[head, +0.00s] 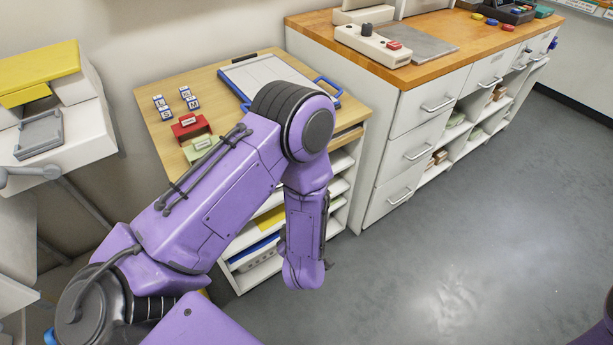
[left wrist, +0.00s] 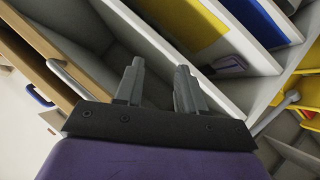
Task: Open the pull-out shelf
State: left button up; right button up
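The pull-out shelf (head: 347,136) shows as a wooden front edge just under the top of the small wood-topped cabinet. In the left wrist view its wooden front (left wrist: 48,62) runs slantwise at the left, with a pale bar handle (left wrist: 76,80) on it. It looks pushed in. My left gripper (left wrist: 158,85) is open, with nothing between its fingers. It points at the cabinet's open compartments, to the right of the handle and apart from it. In the head view my left forearm hides this gripper and much of the cabinet front. My right gripper is out of view.
On the cabinet top (head: 150,100) are a blue-handled board (head: 270,78), a red holder (head: 190,127), a green holder (head: 199,147) and several small labelled blocks. A long drawer counter (head: 400,130) stands right of it. Grey floor (head: 470,220) in front is clear.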

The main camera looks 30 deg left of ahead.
pick_arm(q)
jog(key=w+d+r+n+g+y+b, duration=0.1)
jog(key=w+d+r+n+g+y, duration=0.15)
jog(key=r+n, duration=0.45)
jog(key=w+d+r+n+g+y+b, duration=0.1)
jog(key=w+d+r+n+y, duration=0.25)
jog(key=n, duration=0.45)
jog(key=x, duration=0.9)
jog(key=shift+w+a+r, duration=0.2)
jog(key=shift+a+r, duration=0.05)
jog(key=shift+a, duration=0.05)
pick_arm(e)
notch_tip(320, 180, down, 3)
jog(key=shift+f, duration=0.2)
pick_arm(q)
jog(key=shift+t, duration=0.25)
jog(key=shift+c, duration=0.3)
grip_shut()
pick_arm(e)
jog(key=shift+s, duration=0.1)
